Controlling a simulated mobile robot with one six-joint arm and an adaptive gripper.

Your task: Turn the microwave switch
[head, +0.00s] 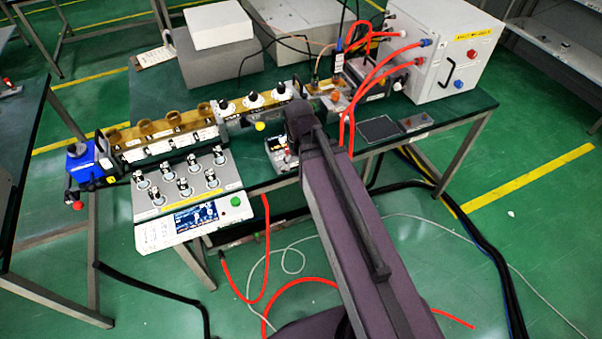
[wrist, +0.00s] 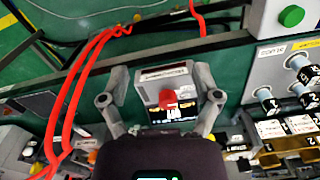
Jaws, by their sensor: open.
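A small grey box with a red knob (wrist: 167,97) and a dark display panel (wrist: 155,112) sits centrally in the wrist view. It is likely the microwave switch unit, though its label is too blurred to read. My gripper (wrist: 160,74) is open, its two fingers on either side of this box with the knob between them. I cannot tell whether the fingers touch the box. In the head view the small box (head: 281,152) lies on the green table, partly hidden by my arm. My fingers are hidden there.
A control panel with several knobs (head: 187,184) and a green button (head: 235,201) stands at the table's front left. Behind it runs a row of brass waveguide parts (head: 160,132). Red hoses (head: 362,88) run right to a white cabinet (head: 440,55).

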